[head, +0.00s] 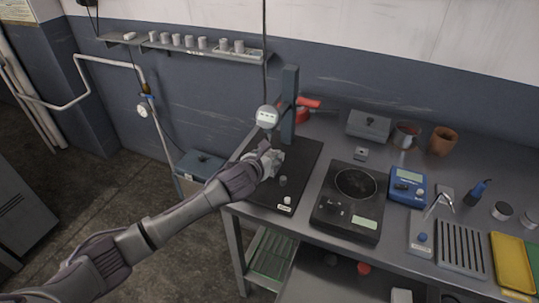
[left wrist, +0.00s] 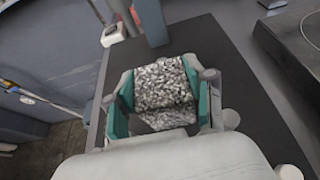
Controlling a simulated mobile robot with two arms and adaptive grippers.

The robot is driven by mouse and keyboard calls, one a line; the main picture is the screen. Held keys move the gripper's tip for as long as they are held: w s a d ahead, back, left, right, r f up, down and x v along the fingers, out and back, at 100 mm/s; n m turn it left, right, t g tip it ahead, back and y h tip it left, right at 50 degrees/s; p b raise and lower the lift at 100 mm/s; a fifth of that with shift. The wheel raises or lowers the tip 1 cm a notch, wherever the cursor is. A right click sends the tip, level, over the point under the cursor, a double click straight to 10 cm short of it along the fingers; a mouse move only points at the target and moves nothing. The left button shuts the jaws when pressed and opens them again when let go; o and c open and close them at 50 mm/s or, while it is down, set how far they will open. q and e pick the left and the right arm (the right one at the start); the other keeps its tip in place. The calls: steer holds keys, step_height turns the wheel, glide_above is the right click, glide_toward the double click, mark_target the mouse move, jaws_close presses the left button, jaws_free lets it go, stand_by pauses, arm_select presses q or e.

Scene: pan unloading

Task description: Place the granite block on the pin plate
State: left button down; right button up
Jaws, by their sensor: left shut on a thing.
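The granite block (left wrist: 162,84) is grey and speckled. My left gripper (left wrist: 160,97) is shut on it, with teal pads on both sides. In the head view my left gripper (head: 268,160) is at the dial gauge stand, over the black base plate (head: 262,191), and mostly hides the block. The black plate also shows under the block in the wrist view (left wrist: 245,110). I cannot tell whether the block touches it. No plate is clearly identifiable as the pin plate. My right gripper is not in view.
The stand's dark column (head: 290,105) with a round gauge (head: 267,116) rises close behind the gripper. Small pieces sit on the black plate's front part. A black scale (head: 345,221), a blue meter (head: 407,187) and a slotted rack (head: 461,246) stand to the right.

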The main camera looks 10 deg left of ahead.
arm_select(q)
steer(key=shift+r, duration=0.1)
steer(key=shift+c, duration=1.9)
jaws_free()
steer(key=shift+o, duration=0.3)
steer(key=shift+s, duration=0.1)
steer(key=v, duration=1.2)
